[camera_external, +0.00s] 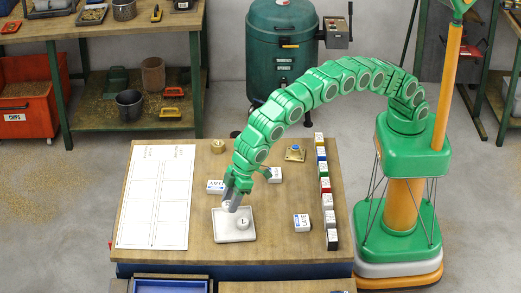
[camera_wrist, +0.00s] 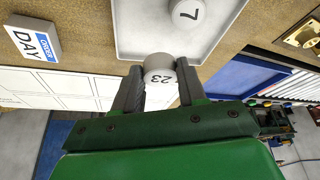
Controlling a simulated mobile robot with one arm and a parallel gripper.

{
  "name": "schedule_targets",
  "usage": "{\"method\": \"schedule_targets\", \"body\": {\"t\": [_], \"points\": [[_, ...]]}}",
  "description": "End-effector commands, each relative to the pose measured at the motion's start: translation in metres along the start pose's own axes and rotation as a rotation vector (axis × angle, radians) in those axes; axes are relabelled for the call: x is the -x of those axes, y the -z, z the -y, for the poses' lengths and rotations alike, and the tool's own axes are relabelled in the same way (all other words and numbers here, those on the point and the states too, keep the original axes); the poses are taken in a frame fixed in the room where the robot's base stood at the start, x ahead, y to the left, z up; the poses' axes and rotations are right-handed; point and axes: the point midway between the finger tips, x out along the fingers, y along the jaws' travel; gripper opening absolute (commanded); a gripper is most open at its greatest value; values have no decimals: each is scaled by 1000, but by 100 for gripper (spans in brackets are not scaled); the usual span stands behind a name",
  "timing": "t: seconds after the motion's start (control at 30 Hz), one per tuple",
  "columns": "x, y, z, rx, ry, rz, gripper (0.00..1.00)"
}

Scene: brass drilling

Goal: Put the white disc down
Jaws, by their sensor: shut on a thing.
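My gripper (camera_external: 231,204) (camera_wrist: 160,88) points down over the far-left part of a white square tray (camera_external: 225,237) on the bench. In the wrist view it is shut on a white disc (camera_wrist: 160,68) marked 23, with one grey finger on each side. A second white disc (camera_external: 242,223) lies in the tray; in the wrist view it is marked 7 (camera_wrist: 187,12). The tray's rim (camera_wrist: 135,52) passes just behind the held disc in the wrist view. In the outside view the fingers mostly hide the held disc. I cannot tell whether it touches the tray.
A white sheet with boxes (camera_external: 157,197) lies at the left. A row of coloured blocks (camera_external: 325,190) lines the right edge. Brass pieces (camera_external: 295,154) stand farther back.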

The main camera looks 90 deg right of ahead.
Motion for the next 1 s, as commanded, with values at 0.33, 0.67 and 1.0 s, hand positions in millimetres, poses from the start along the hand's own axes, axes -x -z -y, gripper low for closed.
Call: {"method": "schedule_targets", "body": {"t": [0.33,0.67,1.0], "points": [[-21,7,3,0,1,-1,12],[-30,9,4,0,0,0,12],[-57,-2,3,-1,-1,1,12]]}}
